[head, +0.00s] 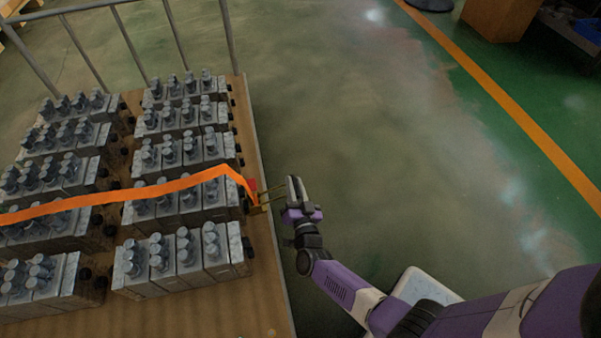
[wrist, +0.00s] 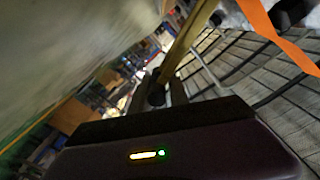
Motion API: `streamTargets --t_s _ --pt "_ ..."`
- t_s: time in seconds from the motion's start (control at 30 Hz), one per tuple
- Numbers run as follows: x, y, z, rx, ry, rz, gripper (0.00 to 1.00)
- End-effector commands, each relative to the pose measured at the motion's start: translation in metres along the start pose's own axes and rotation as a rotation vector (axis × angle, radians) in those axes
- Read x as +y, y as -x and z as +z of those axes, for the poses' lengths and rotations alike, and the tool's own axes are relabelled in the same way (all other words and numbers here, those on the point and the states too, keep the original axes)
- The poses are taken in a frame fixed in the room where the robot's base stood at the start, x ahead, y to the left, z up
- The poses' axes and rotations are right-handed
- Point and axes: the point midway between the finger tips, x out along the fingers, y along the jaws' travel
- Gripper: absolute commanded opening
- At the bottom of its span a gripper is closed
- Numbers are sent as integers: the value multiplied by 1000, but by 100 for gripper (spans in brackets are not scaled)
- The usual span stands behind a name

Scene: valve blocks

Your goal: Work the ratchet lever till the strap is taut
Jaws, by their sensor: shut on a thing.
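The orange strap (head: 120,192) runs across the valve blocks (head: 190,205) from the left edge to the ratchet at the pallet's right edge. It bows upward near its right end. The ratchet (head: 254,196) is small, with red and brass-coloured parts, and its lever (head: 272,193) points right. My gripper (head: 291,190) is beside the pallet edge, shut on the lever's outer end. In the wrist view the brass-coloured lever (wrist: 186,42) rises from my gripper, and the orange strap (wrist: 275,32) hangs at upper right. The finger contact is partly hidden.
The blocks stand in rows on a brown wooden pallet (head: 205,318) with a metal rail (head: 130,38) at the back. Open green-grey floor (head: 370,130) lies to the right. A wooden box (head: 498,18) stands far off at upper right.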

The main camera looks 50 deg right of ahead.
Motion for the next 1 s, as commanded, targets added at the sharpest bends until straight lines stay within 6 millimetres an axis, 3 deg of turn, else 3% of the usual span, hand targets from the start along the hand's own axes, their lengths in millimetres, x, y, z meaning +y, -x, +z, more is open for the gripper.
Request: streamTargets --t_s 0.03,0.2,0.8,0.83,0.9,1.0 --pt "4 2 10 -9 4 0 0" --pt "8 3 16 -11 5 -2 0" --pt "7 2 18 -14 6 -8 0" --pt "7 2 18 -14 6 -9 28" --pt "7 2 18 -13 5 -9 40" --pt "8 2 17 -12 5 -7 40"
